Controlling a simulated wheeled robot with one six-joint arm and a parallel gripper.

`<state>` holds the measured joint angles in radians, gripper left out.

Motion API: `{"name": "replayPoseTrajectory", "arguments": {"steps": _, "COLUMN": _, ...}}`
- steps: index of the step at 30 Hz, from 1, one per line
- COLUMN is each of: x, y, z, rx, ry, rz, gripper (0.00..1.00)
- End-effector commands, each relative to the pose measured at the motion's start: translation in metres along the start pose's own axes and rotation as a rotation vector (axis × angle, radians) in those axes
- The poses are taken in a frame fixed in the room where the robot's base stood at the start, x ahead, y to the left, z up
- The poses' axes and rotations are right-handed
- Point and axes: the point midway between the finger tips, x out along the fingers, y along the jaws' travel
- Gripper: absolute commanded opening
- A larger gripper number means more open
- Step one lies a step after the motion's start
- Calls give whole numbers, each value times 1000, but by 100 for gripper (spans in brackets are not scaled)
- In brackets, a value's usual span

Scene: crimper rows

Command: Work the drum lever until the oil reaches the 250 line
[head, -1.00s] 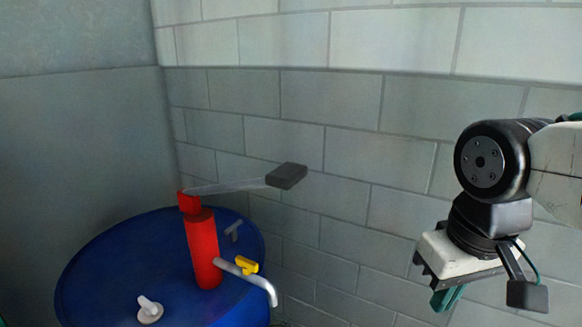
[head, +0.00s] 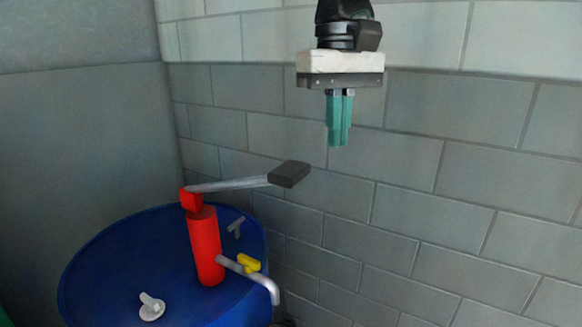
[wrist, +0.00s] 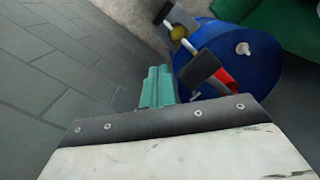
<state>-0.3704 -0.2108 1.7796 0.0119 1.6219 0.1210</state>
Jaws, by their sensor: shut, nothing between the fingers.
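A blue drum (head: 110,270) stands at the lower left in the head view, with a red pump (head: 205,245) upright on its top. A grey lever (head: 230,184) runs right from the pump head and ends in a dark block handle (head: 289,174). A bent spout (head: 262,281) with a yellow tap (head: 248,263) leaves the pump. My gripper (head: 339,140) points down, shut and empty, above and right of the handle and apart from it. In the wrist view the green fingers (wrist: 157,88) are together, left of the handle (wrist: 198,68). No oil or 250 line shows.
A grey block wall (head: 430,200) stands behind, and a plain wall (head: 80,140) is at the left. A white cap (head: 151,308) and a small grey fitting (head: 236,227) are on the drum top. A green object (wrist: 290,25) is beyond the drum.

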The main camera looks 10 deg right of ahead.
Motion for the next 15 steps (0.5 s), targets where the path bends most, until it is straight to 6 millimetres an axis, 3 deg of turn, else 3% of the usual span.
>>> {"name": "replayPoseTrajectory", "arguments": {"steps": 1, "x": -11, "y": -17, "z": -17, "rx": -27, "ry": -15, "rz": 3, "gripper": 0}}
{"name": "replayPoseTrajectory", "arguments": {"steps": 6, "x": -32, "y": -50, "z": -44, "rx": -71, "ry": -43, "rz": 10, "gripper": 0}}
{"name": "replayPoseTrajectory", "arguments": {"steps": 15, "x": -38, "y": -60, "z": -50, "rx": -81, "ry": -51, "rz": 12, "gripper": 0}}
